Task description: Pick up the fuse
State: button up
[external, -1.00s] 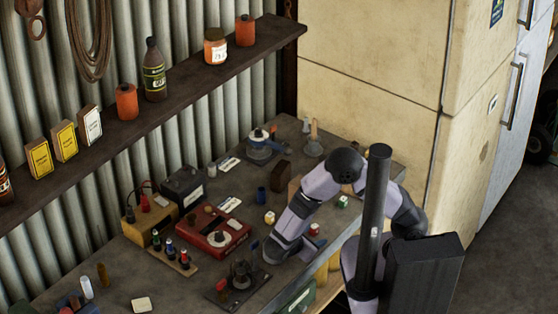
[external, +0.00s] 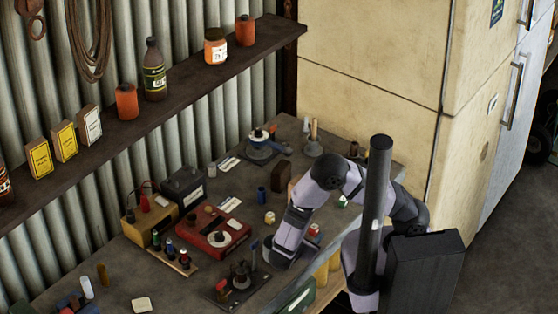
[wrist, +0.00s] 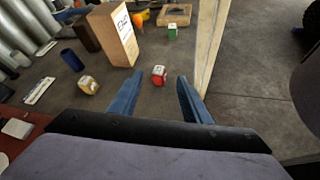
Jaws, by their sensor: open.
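I cannot tell for certain which object is the fuse; several small coloured pieces with pale faces stand on the workbench. A red one (wrist: 159,75) lies just ahead of my gripper (wrist: 155,92) in the wrist view, between the lines of its two blue fingers. It also shows in the external view (external: 314,229), partly beside my arm. A yellow one (wrist: 88,85) stands to its left and a green one (wrist: 172,31) farther off. My gripper is open and empty, low over the bench; in the external view my arm largely hides the fingers.
A labelled wooden block (wrist: 113,35) and a blue cup (wrist: 72,60) stand left of and beyond the red piece. A red case (external: 213,234), a battery (external: 184,187) and a tool stand (external: 240,284) crowd the bench. The bench edge lies close on the right.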

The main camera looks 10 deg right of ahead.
aim_at(314, 228)
jog(key=shift+p+x, duration=0.65)
jog(key=shift+x, duration=1.35)
jog(key=shift+d+r, duration=0.1)
jog(key=shift+r, duration=0.05)
grip_shut()
jog(key=shift+r, duration=0.1)
notch_tip(314, 228, up, 10)
jog(key=b, duration=0.1)
jog(key=shift+b, duration=0.4)
